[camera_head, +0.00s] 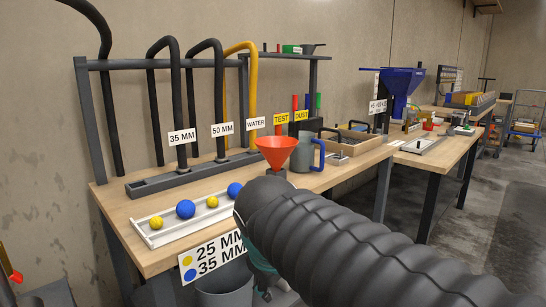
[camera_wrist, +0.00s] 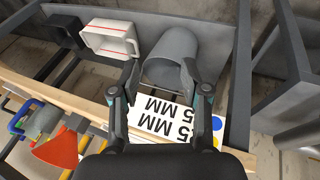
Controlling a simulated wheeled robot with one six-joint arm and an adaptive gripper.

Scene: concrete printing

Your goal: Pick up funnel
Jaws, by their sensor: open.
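The orange-red funnel (camera_head: 276,150) stands wide end up on the wooden bench, in front of a grey jug (camera_head: 308,152) with a blue handle. A small dark piece shows under its spout. In the wrist view the funnel (camera_wrist: 58,148) is at the lower left, off to the side of the fingers. My gripper (camera_wrist: 160,82) is open and empty. Its fingers point past the bench's front edge, above the 25 MM / 35 MM sign and toward a grey bucket (camera_wrist: 172,55). In the head view my ribbed dark arm hides most of the gripper.
A white tray (camera_head: 152,238) with yellow and blue balls lies left of the funnel. Behind stands a hose rack (camera_head: 190,166) with black and yellow hoses. A wooden box (camera_head: 350,140) is right of the jug.

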